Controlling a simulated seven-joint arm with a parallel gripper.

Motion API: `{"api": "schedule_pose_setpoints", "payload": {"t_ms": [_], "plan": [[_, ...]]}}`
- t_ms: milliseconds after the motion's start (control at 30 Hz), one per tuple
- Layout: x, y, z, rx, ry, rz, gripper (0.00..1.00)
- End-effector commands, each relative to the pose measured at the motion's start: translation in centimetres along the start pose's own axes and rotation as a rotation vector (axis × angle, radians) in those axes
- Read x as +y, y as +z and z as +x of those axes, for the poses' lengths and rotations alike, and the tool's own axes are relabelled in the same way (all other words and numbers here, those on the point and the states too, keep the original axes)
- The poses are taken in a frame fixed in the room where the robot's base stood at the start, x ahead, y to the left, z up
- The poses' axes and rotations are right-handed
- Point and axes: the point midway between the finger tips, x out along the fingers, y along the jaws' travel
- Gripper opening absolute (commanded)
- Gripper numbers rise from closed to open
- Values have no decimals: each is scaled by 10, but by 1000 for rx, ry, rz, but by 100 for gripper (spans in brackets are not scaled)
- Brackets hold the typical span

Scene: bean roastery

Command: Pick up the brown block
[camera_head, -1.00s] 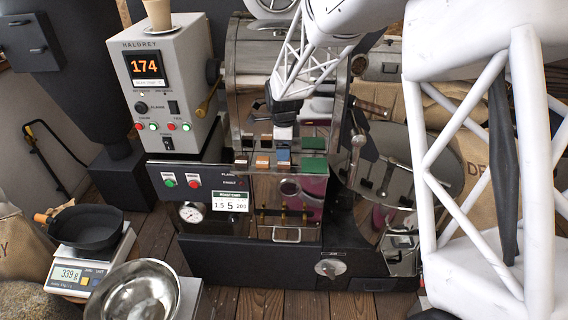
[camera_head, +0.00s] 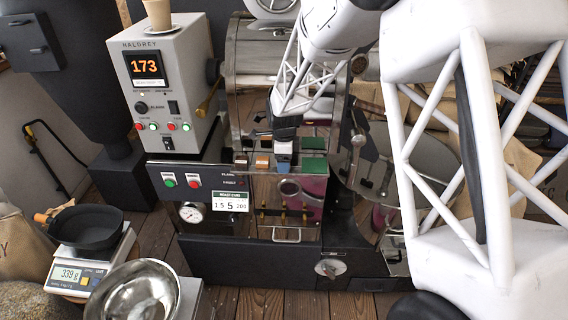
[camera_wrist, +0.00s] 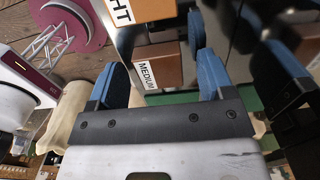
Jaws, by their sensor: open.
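The brown block (camera_wrist: 170,62), with a white label reading MEDIUM, lies ahead of my gripper (camera_wrist: 160,82) in the wrist view, in the gap between its two blue fingers. The fingers are spread apart, and I cannot tell whether either touches the block. In the head view my gripper (camera_head: 284,164) points down at the row of small blocks on the roaster's front ledge. It hides the brown block there.
An orange-brown block (camera_head: 262,161) sits left of my gripper, and a dark block (camera_head: 241,161) farther left. A green piece (camera_head: 314,166) is close on the right. The shiny roaster panel (camera_wrist: 240,50) shows reflections. A steel bowl (camera_head: 136,297) stands front left.

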Motion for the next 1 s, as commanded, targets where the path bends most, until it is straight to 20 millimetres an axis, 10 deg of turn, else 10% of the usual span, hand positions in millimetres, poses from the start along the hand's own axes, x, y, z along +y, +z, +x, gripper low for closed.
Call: {"api": "schedule_pose_setpoints", "payload": {"t_ms": [300, 667, 1000], "plan": [[0, 0, 0, 0, 0, 0, 74], [0, 0, 0, 0, 0, 0, 20], [0, 0, -2, 0, -1, 0, 20]]}}
